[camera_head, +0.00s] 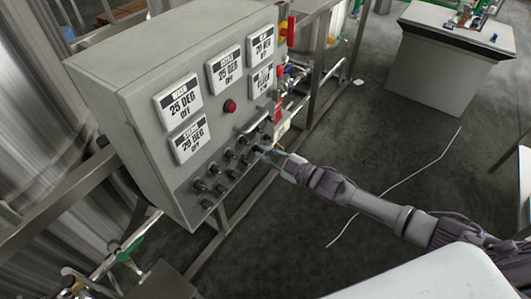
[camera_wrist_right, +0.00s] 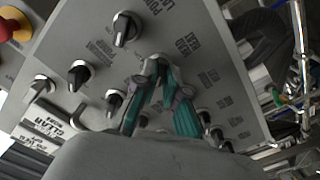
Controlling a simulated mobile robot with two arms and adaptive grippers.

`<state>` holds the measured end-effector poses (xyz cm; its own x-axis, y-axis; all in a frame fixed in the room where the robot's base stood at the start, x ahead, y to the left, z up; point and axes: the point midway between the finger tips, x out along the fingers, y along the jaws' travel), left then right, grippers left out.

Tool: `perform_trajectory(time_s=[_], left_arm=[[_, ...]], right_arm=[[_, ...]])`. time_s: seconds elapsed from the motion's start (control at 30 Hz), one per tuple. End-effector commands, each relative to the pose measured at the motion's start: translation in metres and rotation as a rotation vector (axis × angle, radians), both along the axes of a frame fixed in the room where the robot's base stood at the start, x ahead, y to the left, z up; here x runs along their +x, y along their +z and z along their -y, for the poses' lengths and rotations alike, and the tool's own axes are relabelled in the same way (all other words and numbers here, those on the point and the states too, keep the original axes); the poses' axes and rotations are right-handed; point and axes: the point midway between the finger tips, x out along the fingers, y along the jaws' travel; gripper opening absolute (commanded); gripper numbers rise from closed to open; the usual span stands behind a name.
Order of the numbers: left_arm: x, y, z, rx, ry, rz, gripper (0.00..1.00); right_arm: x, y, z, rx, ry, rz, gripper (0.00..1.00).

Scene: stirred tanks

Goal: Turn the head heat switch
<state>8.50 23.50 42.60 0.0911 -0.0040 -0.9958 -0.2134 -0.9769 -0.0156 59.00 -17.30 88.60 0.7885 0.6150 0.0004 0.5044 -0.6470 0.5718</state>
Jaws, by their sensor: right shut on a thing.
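The grey control box (camera_head: 150,100) carries rows of black rotary switches (camera_head: 222,168) on its lower front. My right gripper (camera_head: 272,153) reaches in from the right to the right end of these rows. In the right wrist view its teal-padded fingers (camera_wrist_right: 158,68) come together at the panel face, shut on a switch knob that they mostly hide. Other black knobs on silver collars show around them, one above (camera_wrist_right: 125,30) and one to the left (camera_wrist_right: 78,74). My left gripper is not in view.
White displays (camera_head: 178,100) on the box read temperatures and OFF. The floor (camera_head: 400,135) to the right is mostly clear.

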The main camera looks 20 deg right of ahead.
Motion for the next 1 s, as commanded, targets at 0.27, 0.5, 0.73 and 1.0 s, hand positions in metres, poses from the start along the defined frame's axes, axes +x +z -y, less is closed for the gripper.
perform_trajectory(time_s=[0.27,0.5,0.73,1.0], left_arm=[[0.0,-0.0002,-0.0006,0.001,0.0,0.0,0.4],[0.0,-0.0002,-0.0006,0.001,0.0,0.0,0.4],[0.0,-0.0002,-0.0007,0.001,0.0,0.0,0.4],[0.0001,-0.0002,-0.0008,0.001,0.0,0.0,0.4]], right_arm=[[-0.0002,-0.0007,0.0003,0.132,0.0,-0.104,0.0],[-0.0003,-0.0009,0.0002,0.19,0.0,-0.151,0.0],[-0.0004,-0.001,0.0003,0.205,0.0,-0.163,0.0],[-0.0005,-0.0011,0.0004,0.204,0.0,-0.162,0.0]])
